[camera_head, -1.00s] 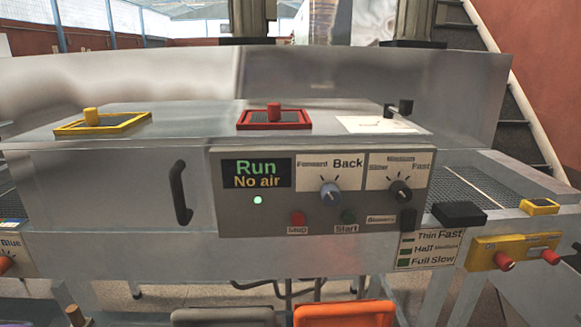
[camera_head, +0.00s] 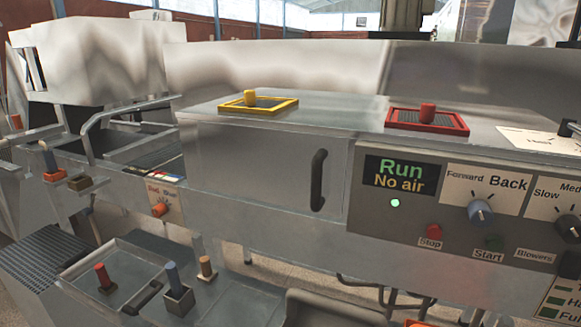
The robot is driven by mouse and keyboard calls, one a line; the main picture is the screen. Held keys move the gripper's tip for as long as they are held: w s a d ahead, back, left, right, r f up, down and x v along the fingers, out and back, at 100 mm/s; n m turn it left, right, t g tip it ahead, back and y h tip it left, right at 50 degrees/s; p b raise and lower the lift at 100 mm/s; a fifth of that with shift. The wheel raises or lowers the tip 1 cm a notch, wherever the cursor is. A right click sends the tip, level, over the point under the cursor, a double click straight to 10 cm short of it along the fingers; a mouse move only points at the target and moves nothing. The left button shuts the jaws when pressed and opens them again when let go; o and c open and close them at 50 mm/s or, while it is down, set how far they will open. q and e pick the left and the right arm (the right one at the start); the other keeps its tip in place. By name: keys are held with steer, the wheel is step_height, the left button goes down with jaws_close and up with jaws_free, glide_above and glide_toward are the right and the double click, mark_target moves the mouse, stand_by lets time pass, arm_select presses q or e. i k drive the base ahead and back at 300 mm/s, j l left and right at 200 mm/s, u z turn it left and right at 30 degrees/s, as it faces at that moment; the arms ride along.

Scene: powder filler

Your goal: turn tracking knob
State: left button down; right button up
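No label in view reads "tracking", so I cannot tell which knob is the tracking knob. A grey knob (camera_head: 481,212) sits under the words Forward and Back on the control panel (camera_head: 370,228). A dark knob (camera_head: 568,228) sits under the speed scale at the right edge, partly cut off. An orange knob (camera_head: 160,209) sits below a small Red/Blue label at the left of the machine. Neither of my grippers is in view.
The display (camera_head: 400,177) reads Run and No air. A black door handle (camera_head: 319,180) sticks out left of the panel. Yellow-framed (camera_head: 285,106) and red-framed (camera_head: 455,122) plates with pegs sit on top. A lower tray (camera_head: 135,275) with coloured pegs is at front left.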

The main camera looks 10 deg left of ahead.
mark_target(161, 209)
steer(key=u, duration=1.3)
steer(key=i+j+z, duration=0.25)
steer(key=j, duration=0.3)
steer(key=i+j+z, duration=0.3)
steer(key=j, duration=0.4)
steer(key=i+j+z, duration=0.1)
steer(key=i+j, duration=0.15)
steer(key=i+j+z, duration=0.15)
steer(key=j, duration=0.2)
steer(key=i+j+z, duration=0.1)
steer(key=j, duration=0.25)
steer(key=i+j+z, duration=0.15)
steer(key=j, duration=0.2)
steer(key=i+j+z, duration=0.1)
steer(key=i+j, duration=0.3)
